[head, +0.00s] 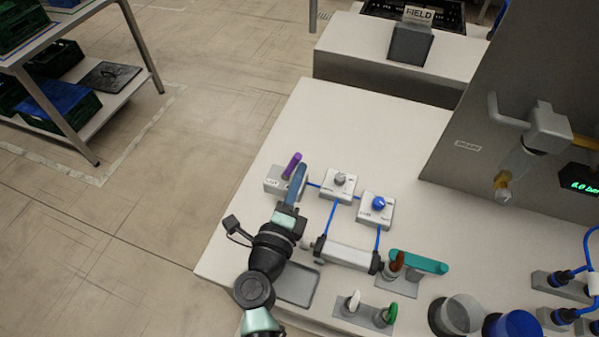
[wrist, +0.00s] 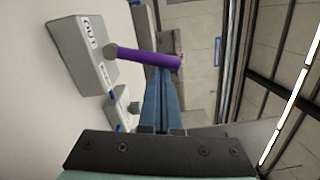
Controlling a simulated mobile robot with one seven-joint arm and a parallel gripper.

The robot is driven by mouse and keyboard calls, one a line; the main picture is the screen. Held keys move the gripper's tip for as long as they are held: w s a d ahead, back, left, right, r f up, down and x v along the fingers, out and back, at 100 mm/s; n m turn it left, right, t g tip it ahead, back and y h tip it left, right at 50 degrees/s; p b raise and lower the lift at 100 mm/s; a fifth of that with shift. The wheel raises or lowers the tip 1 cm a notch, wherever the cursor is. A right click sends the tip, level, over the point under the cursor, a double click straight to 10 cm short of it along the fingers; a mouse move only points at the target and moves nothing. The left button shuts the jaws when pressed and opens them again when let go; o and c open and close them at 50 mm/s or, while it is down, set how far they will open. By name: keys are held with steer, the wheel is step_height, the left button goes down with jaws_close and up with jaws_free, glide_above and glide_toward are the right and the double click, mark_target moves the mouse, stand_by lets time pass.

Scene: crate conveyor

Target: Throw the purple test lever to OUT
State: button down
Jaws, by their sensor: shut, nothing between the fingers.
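The purple test lever (head: 291,165) stands on a small grey valve block (head: 272,182) near the left edge of the white bench, tilted up and to the right in the head view. In the wrist view the purple lever (wrist: 150,58) sticks out sideways from its grey block (wrist: 82,55), which carries an OUT label by the lever's pivot. My gripper (head: 299,170) is shut and empty, with its blue fingers right beside the lever. In the wrist view the fingertips (wrist: 164,72) are at the lever's outer half; I cannot tell whether they touch it.
Two white valve blocks with a grey knob (head: 341,180) and a blue knob (head: 378,202) stand right of the lever, joined by blue tubes. A cylinder (head: 347,256), a teal handle (head: 418,262) and cups (head: 456,315) lie nearer. The bench behind the lever is clear.

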steer(key=shift+w+a+r+n+p, duration=0.15)
steer(key=shift+a+r+n+p, duration=0.3)
steer(key=shift+n+p, duration=0.5)
steer(key=shift+w+a+r+n+p, duration=0.1)
steer(key=shift+a+r+n+p, duration=0.35)
steer(key=shift+p, duration=0.85)
steer(key=shift+w+a+f+n+p, duration=0.15)
steer(key=shift+a+n+p, duration=0.4)
steer(key=shift+n+p, duration=0.65)
steer(key=shift+w+a+f+n+p, duration=0.15)
steer(key=shift+a+n+p, duration=0.15)
steer(key=shift+n+p, duration=0.2)
steer(key=shift+w+a+r+n+p, duration=0.1)
steer(key=shift+a+n+p, duration=0.2)
steer(key=shift+n, duration=0.3)
steer(key=shift+f, duration=0.1)
steer(key=shift+s, duration=0.15)
